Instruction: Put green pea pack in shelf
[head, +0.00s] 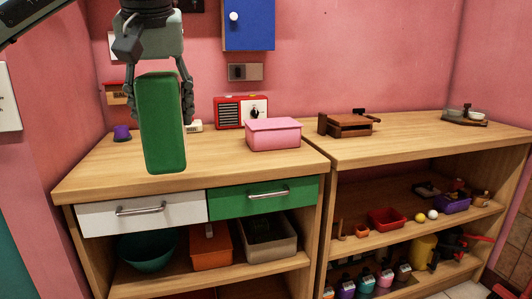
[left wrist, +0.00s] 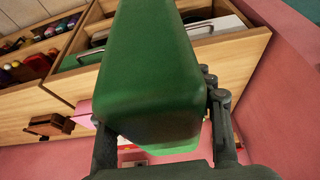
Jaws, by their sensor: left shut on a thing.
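The green pea pack (head: 163,125) is a green block with rounded edges. My left gripper (head: 160,88) is shut on its upper part, with a finger on each side. The pack hangs upright in front of the left counter in the head view and hides part of its top. In the left wrist view the pack (left wrist: 150,75) fills the middle between the fingers. The open shelf (head: 400,213) is under the right counter and holds several small items. My right gripper is not in view.
A pink box (head: 273,134), a red radio (head: 240,112) and a purple item (head: 122,133) stand on the left counter. A brown box (head: 348,124) and a tray (head: 470,118) stand on the right counter. Its middle is clear.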

